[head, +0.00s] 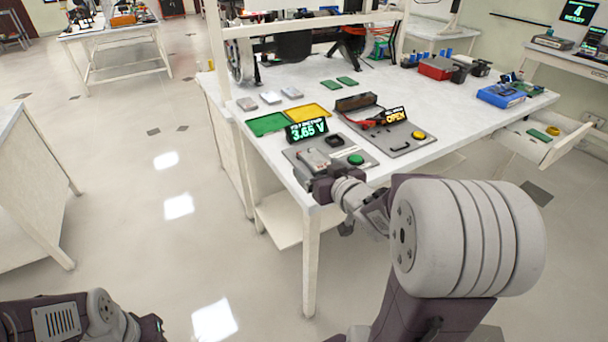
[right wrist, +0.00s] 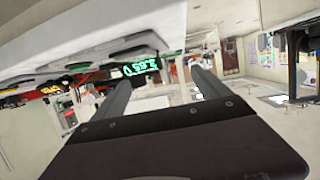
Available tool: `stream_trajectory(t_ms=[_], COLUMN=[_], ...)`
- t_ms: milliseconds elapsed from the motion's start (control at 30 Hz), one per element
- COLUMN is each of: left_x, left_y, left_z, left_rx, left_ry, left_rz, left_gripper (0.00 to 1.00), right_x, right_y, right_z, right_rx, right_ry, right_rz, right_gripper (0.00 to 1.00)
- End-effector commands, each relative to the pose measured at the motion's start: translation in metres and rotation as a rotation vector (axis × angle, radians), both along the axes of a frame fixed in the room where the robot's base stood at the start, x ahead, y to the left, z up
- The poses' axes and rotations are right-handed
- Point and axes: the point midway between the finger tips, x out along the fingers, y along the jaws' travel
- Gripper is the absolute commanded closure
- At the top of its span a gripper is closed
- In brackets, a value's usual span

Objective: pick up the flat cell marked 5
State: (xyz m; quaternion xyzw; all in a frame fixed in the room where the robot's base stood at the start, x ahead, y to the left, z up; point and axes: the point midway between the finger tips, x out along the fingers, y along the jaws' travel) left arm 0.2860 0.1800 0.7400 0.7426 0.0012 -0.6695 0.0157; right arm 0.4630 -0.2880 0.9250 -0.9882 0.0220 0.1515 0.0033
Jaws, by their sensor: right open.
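Several flat silver-grey cells lie on the white bench (head: 360,90) in the head view: a left one (head: 246,104), a middle one (head: 270,98) and a right one (head: 292,93). Another flat grey piece (head: 314,160) sits on the meter's plate. I cannot read a 5 on any of them. My right gripper (head: 318,180) is at the bench's front edge, close to that plate. In the right wrist view its fingers (right wrist: 165,84) stand apart with nothing between them. My left arm shows at bottom left, its gripper out of view.
The meter display (head: 307,131) reads 3.65 V, with a green button (head: 355,159) nearby. A green tray (head: 267,124) and yellow tray (head: 307,112) lie behind it. A fixture with an OPEN display (head: 395,116) stands right. A bench post (head: 222,60) rises at left.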

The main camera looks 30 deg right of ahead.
Motion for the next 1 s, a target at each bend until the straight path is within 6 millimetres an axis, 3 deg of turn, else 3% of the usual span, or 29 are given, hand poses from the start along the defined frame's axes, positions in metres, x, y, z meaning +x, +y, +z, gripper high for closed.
stream_trajectory(t_ms=[33, 200, 467, 667, 733, 1000], left_x=[0.000, 0.000, 0.000, 0.000, 0.000, 0.000], left_y=[0.000, 0.000, 0.000, 0.000, 0.000, 0.000], left_z=[-0.011, -0.024, -0.024, 0.000, -0.012, -0.015], left_rx=[0.000, 0.000, 0.000, 0.000, 0.000, 0.000], left_ry=[0.000, 0.000, 0.000, 0.000, -0.001, 0.000], left_rz=[0.000, 0.000, 0.000, 0.000, 0.000, 0.000], left_gripper=[0.64, 0.64, 0.64, 0.64, 0.64, 0.64], right_x=[-0.002, -0.006, -0.007, 0.011, 0.022, 0.040], right_y=[-0.006, -0.022, -0.030, -0.031, -0.033, -0.036], right_z=[-0.010, -0.022, -0.023, -0.026, -0.035, -0.038], right_rx=[-0.001, -0.002, -0.001, 0.001, -0.003, -0.003], right_ry=[-0.002, -0.004, -0.004, 0.001, -0.004, -0.005], right_rz=[-0.016, -0.056, -0.074, -0.073, -0.072, -0.072], right_gripper=[0.14, 0.14, 0.14, 0.14, 0.14, 0.14])
